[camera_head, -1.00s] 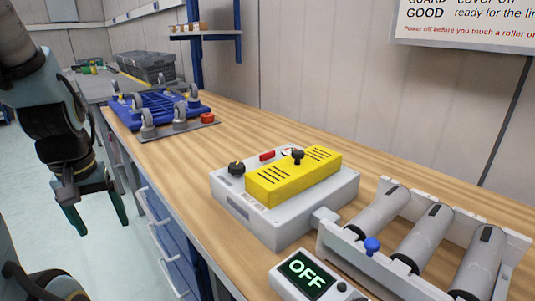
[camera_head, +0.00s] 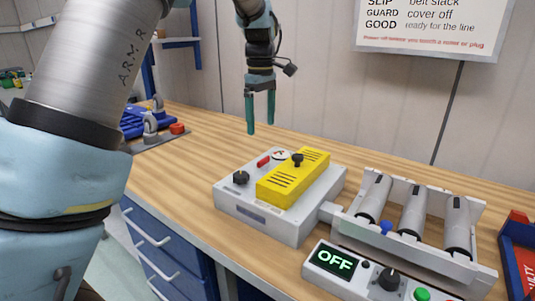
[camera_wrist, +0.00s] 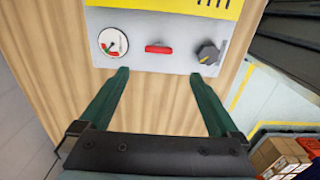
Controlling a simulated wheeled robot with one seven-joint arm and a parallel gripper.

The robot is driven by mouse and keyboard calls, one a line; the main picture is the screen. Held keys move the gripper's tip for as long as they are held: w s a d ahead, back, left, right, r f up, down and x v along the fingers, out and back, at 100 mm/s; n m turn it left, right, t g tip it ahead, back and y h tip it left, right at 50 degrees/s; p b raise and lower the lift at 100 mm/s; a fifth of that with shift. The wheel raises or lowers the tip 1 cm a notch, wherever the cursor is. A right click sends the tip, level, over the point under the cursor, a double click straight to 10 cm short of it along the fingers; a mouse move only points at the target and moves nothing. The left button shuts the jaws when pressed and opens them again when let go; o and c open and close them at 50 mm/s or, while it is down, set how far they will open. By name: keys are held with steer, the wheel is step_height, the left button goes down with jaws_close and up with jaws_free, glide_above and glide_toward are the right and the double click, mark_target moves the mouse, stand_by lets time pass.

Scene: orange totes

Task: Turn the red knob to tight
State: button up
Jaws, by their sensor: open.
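A small red bar-shaped knob (camera_head: 263,162) sits on top of the grey box (camera_head: 235,213), between a black knob (camera_head: 241,177) and a round dial (camera_head: 280,155). In the wrist view the red knob (camera_wrist: 158,49) lies crosswise, just beyond and between my fingertips. No finger touches the red knob. The marks on the dial (camera_wrist: 112,43) are too small to read.
A yellow slotted cover (camera_head: 293,177) with a black knob lies on the box. A roller frame (camera_head: 455,268) with a blue knob (camera_head: 386,227) and a control panel reading OFF (camera_head: 333,258) stand right. A red round piece (camera_head: 177,128) is beside the blue frame (camera_head: 133,122) at left.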

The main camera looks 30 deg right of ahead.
mark_target(263, 159)
steer(key=f+p, duration=0.1)
steer(key=f, duration=0.4)
steer(key=f+p, duration=0.1)
steer(key=f, duration=0.4)
steer(key=shift+s+d+f, duration=0.15)
steer(key=shift+d+f, duration=0.05)
steer(key=shift+f, duration=0.15)
steer(key=shift+c, duration=0.4)
steer(key=c, duration=1.3)
